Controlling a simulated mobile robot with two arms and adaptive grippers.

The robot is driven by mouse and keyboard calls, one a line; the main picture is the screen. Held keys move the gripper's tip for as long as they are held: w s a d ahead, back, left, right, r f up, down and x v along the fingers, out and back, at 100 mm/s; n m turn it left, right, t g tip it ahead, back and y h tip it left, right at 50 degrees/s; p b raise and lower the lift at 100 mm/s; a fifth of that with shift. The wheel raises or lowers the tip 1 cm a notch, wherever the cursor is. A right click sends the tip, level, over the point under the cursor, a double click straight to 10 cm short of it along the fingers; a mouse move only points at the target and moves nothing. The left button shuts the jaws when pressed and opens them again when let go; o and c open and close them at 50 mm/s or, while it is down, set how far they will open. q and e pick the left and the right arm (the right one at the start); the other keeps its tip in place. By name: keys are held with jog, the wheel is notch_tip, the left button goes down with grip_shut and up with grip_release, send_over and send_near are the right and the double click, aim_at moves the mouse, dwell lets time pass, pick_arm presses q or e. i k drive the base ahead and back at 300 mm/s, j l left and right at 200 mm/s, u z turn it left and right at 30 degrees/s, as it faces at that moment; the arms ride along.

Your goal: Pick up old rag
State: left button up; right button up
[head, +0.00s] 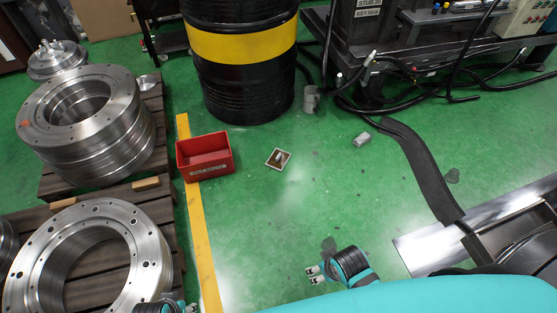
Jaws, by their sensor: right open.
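A small pale grey lump (362,139) lies on the green floor right of centre; it may be the old rag, but it is too small to be sure. A small flat square with a pale edge and brown middle (277,159) lies on the floor near the centre, with something pale on it. My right gripper (314,275) is open and empty, low in the view, well short of both and touching neither. My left gripper (190,308) shows only in part at the bottom edge; its jaws are not clear.
A red bin (205,168) with a white label stands by the yellow floor line (198,230). A black and yellow drum (242,60) stands behind, with a grey cup (310,99) beside it. Steel rings on pallets fill the left; hoses and a bench fill the right.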

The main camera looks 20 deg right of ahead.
aim_at(364, 137)
jog(key=z, duration=1.25)
